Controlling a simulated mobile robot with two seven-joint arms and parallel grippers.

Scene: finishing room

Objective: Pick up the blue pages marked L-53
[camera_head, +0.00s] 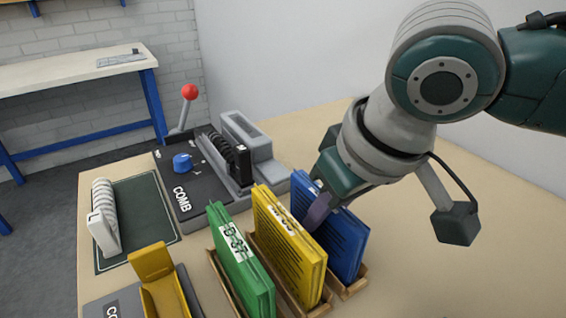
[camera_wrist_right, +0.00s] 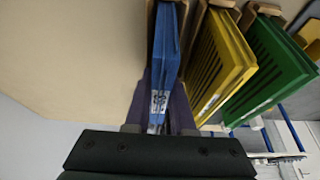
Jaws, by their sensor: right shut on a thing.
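The blue pages (camera_head: 343,237) stand upright in a wooden holder (camera_head: 353,285) at the right end of a row in the head view. In the right wrist view the blue pages (camera_wrist_right: 166,50) run between my two purple fingers, with a white label near the fingertips; its marking is too small to read. My right gripper (camera_head: 318,212) is shut on the upper edge of the blue pages, which still sit in or just at the holder. My left gripper is not in view.
Yellow pages (camera_head: 290,245) and green pages (camera_head: 240,265) stand in holders close to the left of the blue ones. A comb machine (camera_head: 200,180) with a red-knobbed lever stands behind. A dark mat (camera_head: 150,215) with a white comb lies left. Bare table (camera_head: 420,290) is free at right.

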